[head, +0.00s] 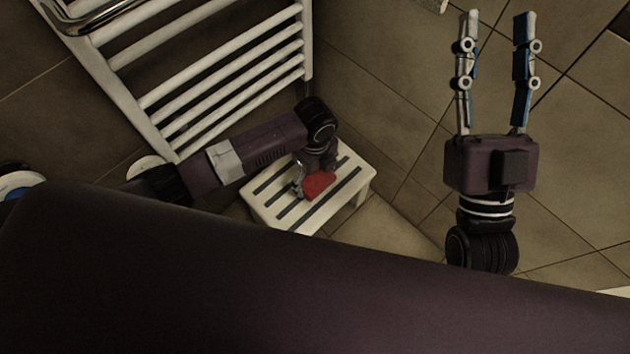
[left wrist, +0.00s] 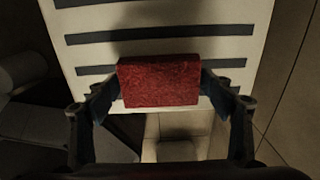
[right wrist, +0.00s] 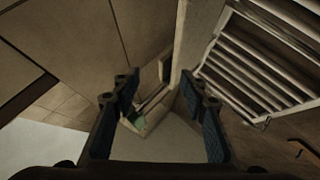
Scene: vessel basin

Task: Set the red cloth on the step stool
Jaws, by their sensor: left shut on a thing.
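The red cloth (head: 318,186) is a small folded block at the step stool (head: 343,203), which is white with dark strips on its top. My left gripper (head: 306,182) is over the stool and shut on the cloth. In the left wrist view the cloth (left wrist: 158,82) sits between the two fingers, with the striped stool top (left wrist: 160,18) behind it. I cannot tell whether the cloth touches the top. My right gripper (head: 495,75) is open and empty, well to the right of the stool; its spread fingers also show in the right wrist view (right wrist: 168,115).
A white towel radiator (head: 215,75) stands on the wall behind and left of the stool, close to my left arm. Tiled floor (head: 390,235) lies open to the right of the stool. My own dark body covers the bottom of the head view.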

